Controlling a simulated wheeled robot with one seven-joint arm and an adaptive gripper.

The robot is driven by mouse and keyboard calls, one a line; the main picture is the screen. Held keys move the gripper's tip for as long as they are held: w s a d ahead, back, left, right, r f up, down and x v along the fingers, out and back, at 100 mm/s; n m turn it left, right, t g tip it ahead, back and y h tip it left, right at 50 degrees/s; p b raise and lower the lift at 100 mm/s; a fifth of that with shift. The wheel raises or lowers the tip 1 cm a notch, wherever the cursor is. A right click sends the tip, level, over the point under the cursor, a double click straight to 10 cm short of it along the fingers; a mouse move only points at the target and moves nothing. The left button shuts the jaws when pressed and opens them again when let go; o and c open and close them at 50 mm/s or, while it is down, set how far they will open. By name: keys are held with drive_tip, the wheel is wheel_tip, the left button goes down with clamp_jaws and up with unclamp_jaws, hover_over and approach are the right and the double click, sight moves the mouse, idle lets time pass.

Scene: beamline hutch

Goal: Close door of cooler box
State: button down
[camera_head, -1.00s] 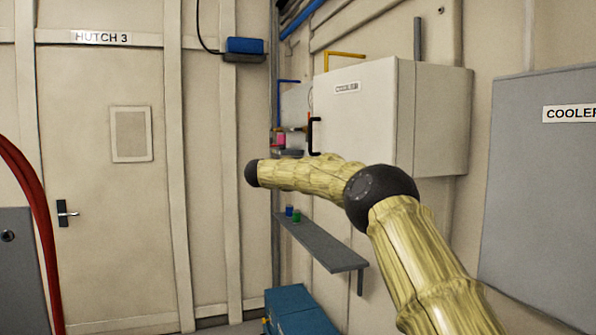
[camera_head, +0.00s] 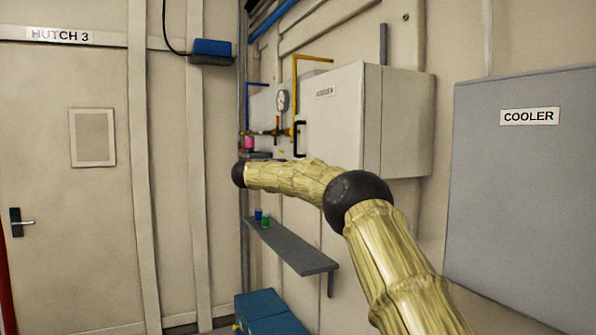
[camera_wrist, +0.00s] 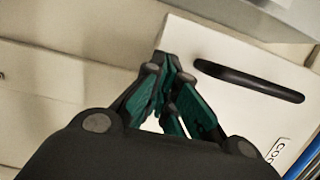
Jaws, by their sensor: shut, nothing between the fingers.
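In the head view a grey panel labelled COOLER (camera_head: 528,116) fills the right side; no handle or gap shows on its visible part. A white wall cabinet (camera_head: 345,130) with a black handle (camera_head: 299,139) hangs left of it; its small label is unreadable. My gripper is hidden in the head view. In the wrist view my gripper (camera_wrist: 172,72) is shut and empty. Its tips overlap a pale panel (camera_wrist: 215,45) carrying a black bar handle (camera_wrist: 248,80), just right of the tips. Contact cannot be told. A partly cut-off label (camera_wrist: 279,152) begins "COO".
A grey shelf (camera_head: 292,246) with two small cans sits below the cabinet. A blue chest (camera_head: 268,312) stands on the floor. Pipes and a gauge (camera_head: 282,100) lie left of the cabinet. A door marked HUTCH 3 (camera_head: 60,180) is at left.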

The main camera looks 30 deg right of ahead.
drive_tip(key=shift+s+d+r, duration=0.1)
drive_tip(key=shift+d+r, duration=0.15)
drive_tip(key=shift+d, duration=0.1)
